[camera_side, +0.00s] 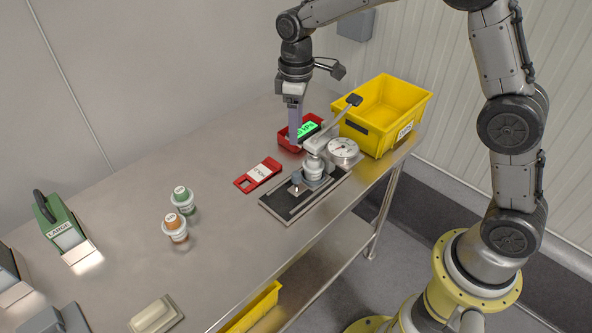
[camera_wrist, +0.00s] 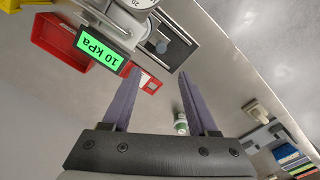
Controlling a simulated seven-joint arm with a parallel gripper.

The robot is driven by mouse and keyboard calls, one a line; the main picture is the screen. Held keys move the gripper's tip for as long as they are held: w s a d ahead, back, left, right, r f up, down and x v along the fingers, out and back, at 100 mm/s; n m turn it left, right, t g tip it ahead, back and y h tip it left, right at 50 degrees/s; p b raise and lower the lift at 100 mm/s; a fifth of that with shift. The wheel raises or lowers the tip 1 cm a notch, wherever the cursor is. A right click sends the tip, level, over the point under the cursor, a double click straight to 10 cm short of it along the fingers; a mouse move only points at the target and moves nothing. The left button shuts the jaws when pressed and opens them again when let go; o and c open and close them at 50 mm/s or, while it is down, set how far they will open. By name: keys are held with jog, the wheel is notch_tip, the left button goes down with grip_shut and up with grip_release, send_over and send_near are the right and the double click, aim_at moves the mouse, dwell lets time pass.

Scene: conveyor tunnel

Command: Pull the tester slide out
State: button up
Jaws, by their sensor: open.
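The tester (camera_side: 313,168) stands on the steel bench, with a round dial, a lever angled up to the right and a dark flat base (camera_side: 285,210). A small knob stands on the base at its near-left part, where the slide seems to be; I cannot tell how far the slide is out. In the wrist view, the dark slotted base (camera_wrist: 178,50) lies beyond the fingertips. A green display (camera_side: 307,129) reads 10 kPa in the wrist view (camera_wrist: 101,49). My gripper (camera_side: 294,139) points down behind the tester, beside the display. Its fingers (camera_wrist: 161,75) are apart and empty.
A red HOLD tag (camera_side: 265,171) lies left of the tester. A red tray (camera_side: 284,146) and a yellow bin (camera_side: 420,107) stand behind.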

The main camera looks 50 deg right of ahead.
aim_at(296, 173)
notch_tip(296, 173, down, 14)
jog(key=shift+s+f, duration=0.1)
dwell(0.5)
grip_shut()
dwell(1.3)
